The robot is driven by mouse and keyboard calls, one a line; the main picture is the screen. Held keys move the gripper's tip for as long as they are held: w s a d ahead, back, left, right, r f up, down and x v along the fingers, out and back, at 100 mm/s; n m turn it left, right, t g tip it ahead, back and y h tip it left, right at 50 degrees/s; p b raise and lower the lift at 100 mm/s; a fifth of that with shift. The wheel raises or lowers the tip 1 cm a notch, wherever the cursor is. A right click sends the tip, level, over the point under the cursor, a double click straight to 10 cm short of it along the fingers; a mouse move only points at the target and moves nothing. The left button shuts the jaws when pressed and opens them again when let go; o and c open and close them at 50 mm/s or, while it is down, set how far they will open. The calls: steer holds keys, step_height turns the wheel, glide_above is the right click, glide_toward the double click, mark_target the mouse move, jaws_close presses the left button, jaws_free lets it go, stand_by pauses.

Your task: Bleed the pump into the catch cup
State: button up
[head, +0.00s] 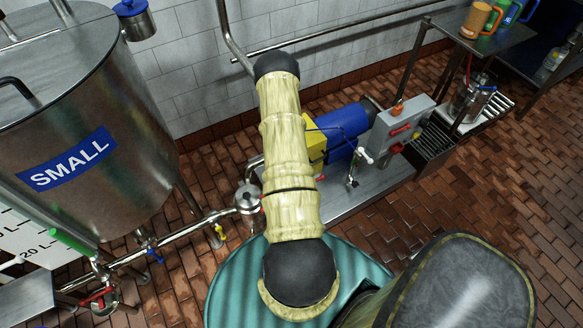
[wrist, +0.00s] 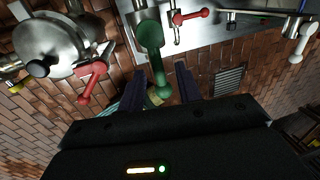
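The pump's blue motor (head: 345,122) lies on a steel skid (head: 345,200) beyond my arm, with a yellow guard (head: 316,143) beside it. A small white-handled valve (head: 365,156) stands in front of the motor; a white handle also shows in the wrist view (wrist: 303,42). In the wrist view, my gripper (wrist: 162,90) is open. The end of a green handle (wrist: 152,40) lies between its fingers, with no clear contact. In the head view, my arm hides the gripper. A steel vessel (head: 468,103) stands on the right-hand rack; I cannot tell whether it is the catch cup.
A steel tank marked SMALL (head: 85,125) stands left, with a valved pipe (head: 180,230) below. Red handles (wrist: 92,82) (wrist: 190,16) flank the green one in the wrist view. A control box (head: 402,128) and a shelf with mugs (head: 490,38) are at right. Brick floor at right is clear.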

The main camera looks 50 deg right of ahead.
steer(key=w+a+r+p, duration=0.1)
steer(key=a+r+p, duration=0.1)
steer(key=r, duration=1.5)
steer(key=shift+a+p, duration=0.4)
steer(key=shift+a, duration=0.2)
steer(key=shift+w+r, duration=0.1)
